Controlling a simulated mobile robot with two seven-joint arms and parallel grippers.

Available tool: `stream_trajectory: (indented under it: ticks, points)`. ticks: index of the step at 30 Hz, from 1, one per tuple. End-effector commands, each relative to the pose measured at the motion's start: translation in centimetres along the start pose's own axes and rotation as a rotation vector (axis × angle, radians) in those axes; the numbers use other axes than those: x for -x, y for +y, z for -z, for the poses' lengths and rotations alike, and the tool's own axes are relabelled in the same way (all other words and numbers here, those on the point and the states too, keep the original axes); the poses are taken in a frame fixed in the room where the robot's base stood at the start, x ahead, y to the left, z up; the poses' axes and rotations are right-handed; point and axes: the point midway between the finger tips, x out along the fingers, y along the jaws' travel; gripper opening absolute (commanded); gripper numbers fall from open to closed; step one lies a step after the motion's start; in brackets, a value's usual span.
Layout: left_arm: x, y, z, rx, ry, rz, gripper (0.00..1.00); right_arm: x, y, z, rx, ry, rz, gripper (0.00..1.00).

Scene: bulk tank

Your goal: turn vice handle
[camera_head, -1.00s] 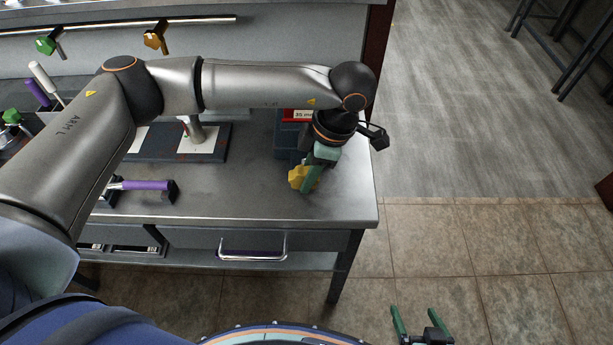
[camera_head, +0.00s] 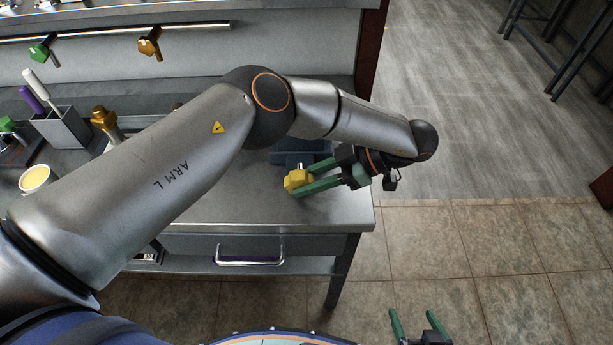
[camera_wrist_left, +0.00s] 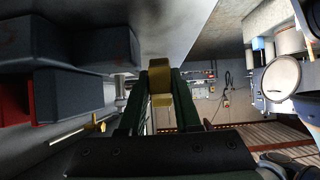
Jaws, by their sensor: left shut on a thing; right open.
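The yellow vice handle (camera_head: 296,181) stands at the front of the dark blue-grey vice (camera_head: 300,152), near the right end of the steel bench. My left gripper (camera_head: 305,181) comes from the right with its green fingers nearly level and is shut on the handle. In the left wrist view the yellow handle (camera_wrist_left: 160,86) sits between the fingertips, with the vice (camera_wrist_left: 72,92) to its left. My left arm hides part of the vice in the head view. My right gripper (camera_head: 412,315) is open and empty, low in front of the bench over the tiled floor.
The steel bench (camera_head: 335,212) has a drawer handle (camera_head: 249,262) along its front. A brass-coloured fitting (camera_head: 105,122), a tool holder (camera_head: 66,128) and a cup (camera_head: 36,179) stand at the left. Open floor (camera_head: 480,240) lies to the right.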

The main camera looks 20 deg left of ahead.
Motion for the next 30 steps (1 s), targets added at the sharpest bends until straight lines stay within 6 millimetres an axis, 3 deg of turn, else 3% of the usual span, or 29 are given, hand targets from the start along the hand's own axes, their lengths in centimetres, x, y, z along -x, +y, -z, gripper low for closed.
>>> stream_trajectory:
  ticks: [26, 27, 30]
  points:
    - [-0.11, 0.07, -0.14, 0.002, 0.094, -0.002, 0.0, 0.16, -0.02, 0.2, 0.0, 0.0, 0.0, 0.92]
    - [-0.11, 0.07, -0.14, 0.002, 0.093, -0.001, 0.35, 0.16, -0.02, 0.2, 0.0, 0.0, 0.0, 0.92]
    - [-0.12, 0.06, -0.14, 0.002, 0.094, -0.001, 0.46, 0.16, -0.02, 0.2, 0.0, 0.0, 0.0, 0.92]
